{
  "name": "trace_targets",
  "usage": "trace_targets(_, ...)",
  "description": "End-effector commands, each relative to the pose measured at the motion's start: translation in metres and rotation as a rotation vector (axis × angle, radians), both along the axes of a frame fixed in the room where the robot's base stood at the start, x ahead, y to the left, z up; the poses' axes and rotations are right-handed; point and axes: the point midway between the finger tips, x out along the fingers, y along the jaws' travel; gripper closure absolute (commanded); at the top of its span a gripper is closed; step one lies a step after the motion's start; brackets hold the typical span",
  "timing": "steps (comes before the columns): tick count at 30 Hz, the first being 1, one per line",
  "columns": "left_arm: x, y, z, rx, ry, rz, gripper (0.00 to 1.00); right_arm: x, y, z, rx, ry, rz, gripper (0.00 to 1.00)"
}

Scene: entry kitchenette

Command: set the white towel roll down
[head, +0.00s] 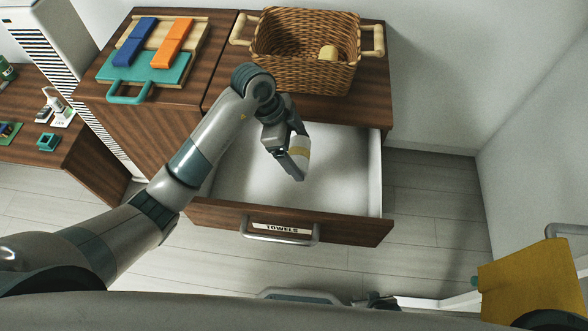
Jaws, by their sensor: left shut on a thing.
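The white towel roll (302,145), with a tan band, is in the jaws of my left gripper (294,160). The gripper is shut on it and hides part of it. The roll is over the inside of the open drawer (245,180), whose pale floor is otherwise bare where I see it. I cannot tell whether the roll touches the drawer floor. The drawer front bears a label (282,228) reading "TOWELS" and a metal handle (280,238).
A wicker basket (300,60) stands on the cabinet top behind the drawer. A wooden board with a teal end (150,72) holds blue and orange strips to its left. A yellow cloth-like thing (530,285) is at lower right. Clear floor lies right of the drawer.

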Motion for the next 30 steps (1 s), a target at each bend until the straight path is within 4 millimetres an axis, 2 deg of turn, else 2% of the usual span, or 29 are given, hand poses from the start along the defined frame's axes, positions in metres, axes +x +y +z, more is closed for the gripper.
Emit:
trace_targets(1,0.0,0.0,-0.007,0.0,-0.001,0.0,0.38,0.003,0.0,-0.004,0.001,-0.004,0.0,0.69)
trace_targets(4,0.0,0.0,-0.01,0.0,-0.001,0.0,0.38,0.007,0.001,-0.003,0.002,-0.011,-0.001,0.69)
trace_targets(16,0.0,0.0,-0.011,0.0,0.0,0.0,0.38,0.008,0.002,-0.001,0.003,-0.013,-0.001,0.69)
trace_targets(17,0.0,0.0,-0.011,0.0,0.0,0.0,0.38,0.008,0.002,-0.001,0.003,-0.013,-0.002,0.66)
trace_targets(19,0.0,0.0,-0.011,0.0,0.0,0.0,0.38,0.008,0.002,-0.001,0.003,-0.013,-0.001,0.5)
trace_targets(20,0.0,0.0,-0.011,0.0,0.0,0.0,0.38,0.008,0.002,-0.001,0.003,-0.013,-0.001,0.47)
trace_targets(26,-0.001,0.005,-0.014,0.001,0.0,0.001,0.38,0.009,0.002,-0.001,0.004,-0.015,-0.001,0.47)
trace_targets(30,-0.006,0.02,-0.023,0.002,0.003,0.002,0.38,0.01,0.003,0.0,0.005,-0.023,0.0,0.47)
